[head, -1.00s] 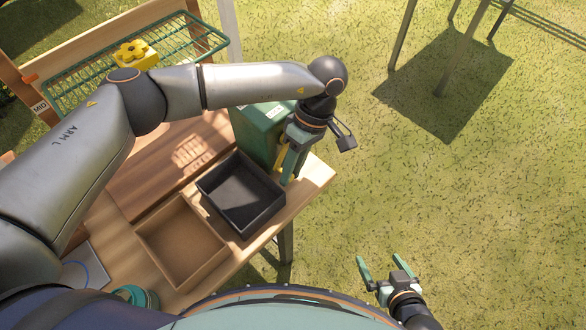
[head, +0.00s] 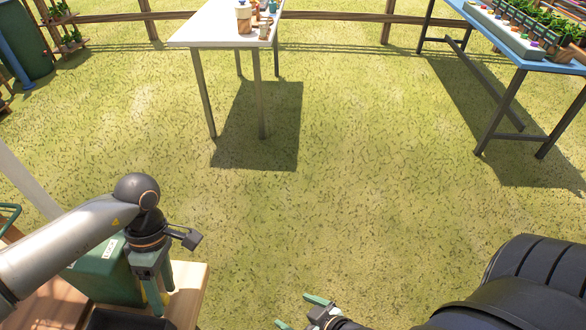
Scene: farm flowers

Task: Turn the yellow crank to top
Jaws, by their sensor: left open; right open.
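The yellow crank (head: 165,297) shows only in part, low on the side of the green box (head: 104,274) at the lower left. My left gripper (head: 156,292) points down at the crank, with its green fingers apart around or beside it. Touch cannot be told, and the fingers hide most of the crank, so its angle is unclear. My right gripper (head: 299,312) is open and empty at the bottom edge, over grass.
The box stands on a wooden bench (head: 191,290) with a black tray (head: 128,320) in front. A white table (head: 215,32) with pots stands at the back. A blue table (head: 500,38) with plants is at the right. Open grass lies between.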

